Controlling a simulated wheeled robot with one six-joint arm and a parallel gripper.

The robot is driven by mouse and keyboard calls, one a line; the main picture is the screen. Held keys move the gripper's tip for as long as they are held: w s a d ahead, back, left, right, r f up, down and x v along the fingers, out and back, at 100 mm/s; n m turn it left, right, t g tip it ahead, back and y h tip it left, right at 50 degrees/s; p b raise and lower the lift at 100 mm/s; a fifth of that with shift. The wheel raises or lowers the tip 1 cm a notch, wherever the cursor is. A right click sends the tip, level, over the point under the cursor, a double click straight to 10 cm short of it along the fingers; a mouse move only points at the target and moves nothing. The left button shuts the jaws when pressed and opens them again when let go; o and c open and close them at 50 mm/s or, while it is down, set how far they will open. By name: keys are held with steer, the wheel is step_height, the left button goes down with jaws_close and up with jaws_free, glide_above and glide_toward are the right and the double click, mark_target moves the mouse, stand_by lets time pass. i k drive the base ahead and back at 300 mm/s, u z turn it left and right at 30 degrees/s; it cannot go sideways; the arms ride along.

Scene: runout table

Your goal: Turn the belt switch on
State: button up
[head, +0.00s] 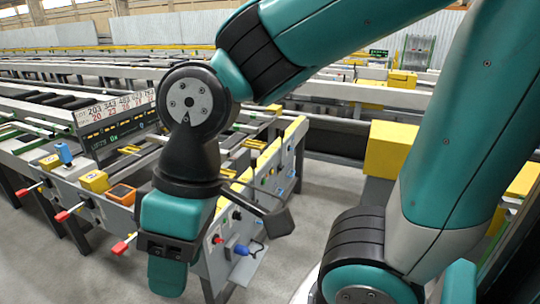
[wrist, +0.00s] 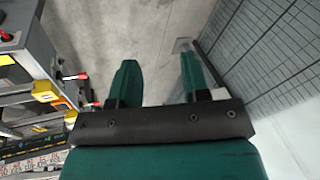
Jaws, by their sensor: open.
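My gripper (head: 167,272) hangs in front of the runout table's end, pointing down. In the wrist view my gripper (wrist: 158,78) is open, with two teal fingers apart and only bare floor between them. A grey control panel (head: 262,205) on the table's end carries small red and dark knobs, including a red knob (head: 217,239) just right of my gripper, and a blue part (head: 241,249). I cannot tell which of these is the belt switch or how it is set. My gripper and wrist hide part of the panel's left side.
Several red-handled levers (head: 122,246) stick out from the table's left front. A yellow box (head: 95,181), an orange-framed box (head: 121,194) and a blue block (head: 64,152) sit above them. A number display (head: 118,120) stands behind.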

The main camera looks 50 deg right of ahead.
mark_target(216, 238)
steer(key=z, duration=0.5)
steer(key=i, duration=1)
steer(key=z, duration=0.5)
